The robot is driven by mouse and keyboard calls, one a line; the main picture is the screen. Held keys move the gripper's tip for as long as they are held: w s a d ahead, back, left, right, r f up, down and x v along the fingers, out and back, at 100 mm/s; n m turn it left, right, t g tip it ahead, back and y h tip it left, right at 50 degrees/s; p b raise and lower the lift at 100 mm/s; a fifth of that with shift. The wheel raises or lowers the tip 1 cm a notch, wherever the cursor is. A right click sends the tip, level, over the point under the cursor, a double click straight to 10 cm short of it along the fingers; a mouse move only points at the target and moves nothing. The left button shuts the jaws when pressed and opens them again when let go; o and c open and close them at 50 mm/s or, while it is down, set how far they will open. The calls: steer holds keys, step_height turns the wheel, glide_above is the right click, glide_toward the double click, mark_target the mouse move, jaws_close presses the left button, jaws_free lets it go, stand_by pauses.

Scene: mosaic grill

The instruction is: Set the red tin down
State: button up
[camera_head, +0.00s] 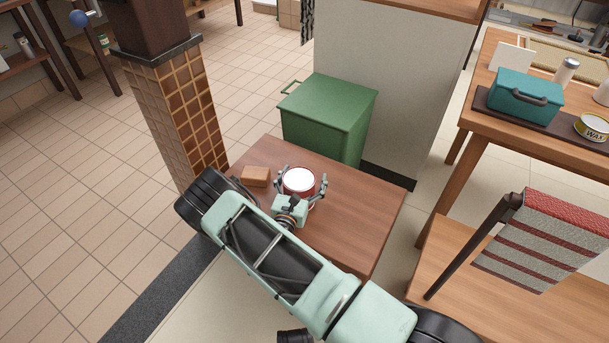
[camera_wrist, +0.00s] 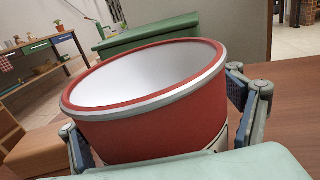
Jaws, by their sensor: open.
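The red tin (camera_head: 299,181), round with a pale top and silver rim, is upright at the wooden table (camera_head: 345,228). In the wrist view the red tin (camera_wrist: 165,128) fills the middle, and its lower part is hidden by my gripper's body. My gripper (camera_head: 299,184) has its two fingers on either side of the tin. In the wrist view my gripper (camera_wrist: 165,125) shows open, with one finger at the lower left and one at the right. I cannot tell whether the tin's base touches the tabletop.
An orange-brown block (camera_head: 255,176) lies left of the tin. A green bin (camera_head: 328,115) stands behind the table, and a tiled pillar (camera_head: 180,120) is at the left. A teal toolbox (camera_head: 525,95) sits on another table at right. The table's right part is clear.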

mark_target(299, 190)
steer(key=p+v, duration=0.1)
steer(key=v, duration=1.1)
steer(key=shift+r+p, duration=0.1)
steer(key=shift+p, duration=0.3)
